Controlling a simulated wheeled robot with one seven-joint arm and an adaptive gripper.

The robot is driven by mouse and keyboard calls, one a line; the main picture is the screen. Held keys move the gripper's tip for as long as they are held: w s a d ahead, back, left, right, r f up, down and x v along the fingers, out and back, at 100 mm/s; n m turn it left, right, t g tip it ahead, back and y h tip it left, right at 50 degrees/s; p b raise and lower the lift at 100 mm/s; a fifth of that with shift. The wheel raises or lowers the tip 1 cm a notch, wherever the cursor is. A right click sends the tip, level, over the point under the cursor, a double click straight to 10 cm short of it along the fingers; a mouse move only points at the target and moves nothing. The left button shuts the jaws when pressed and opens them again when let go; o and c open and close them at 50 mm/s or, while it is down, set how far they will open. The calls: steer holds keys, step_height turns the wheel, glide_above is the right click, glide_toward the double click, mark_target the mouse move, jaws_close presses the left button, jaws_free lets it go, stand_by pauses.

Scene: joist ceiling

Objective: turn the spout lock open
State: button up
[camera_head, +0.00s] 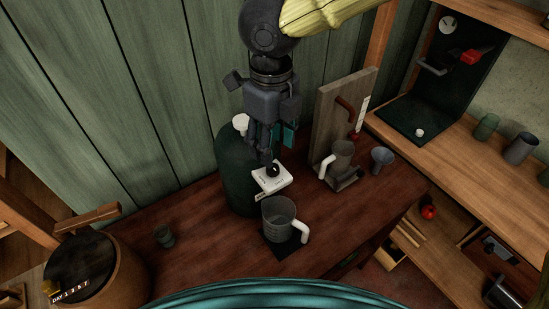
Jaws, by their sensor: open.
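A dark green rounded dispenser (236,178) stands on the brown table against the green plank wall. A white spout block (273,181) with a small dark round knob (272,169) sticks out from its front; this looks like the spout lock. My gripper (272,150) points down just above the knob, open, its fingers close to it. Whether a finger touches the knob I cannot tell. The gripper hides part of the dispenser. A grey mug (279,214) with a white handle stands on a dark mat (288,246) below and in front of the spout.
A wooden board (331,110) with a hook and another white-handled mug (341,156) stand to the right, beside a small grey cup (382,158). A small cup (164,235) and a wooden barrel (118,262) are at the left. The table's front middle is clear.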

mark_target(273, 167)
steer(key=shift+f, duration=3.1)
steer(key=c, duration=1)
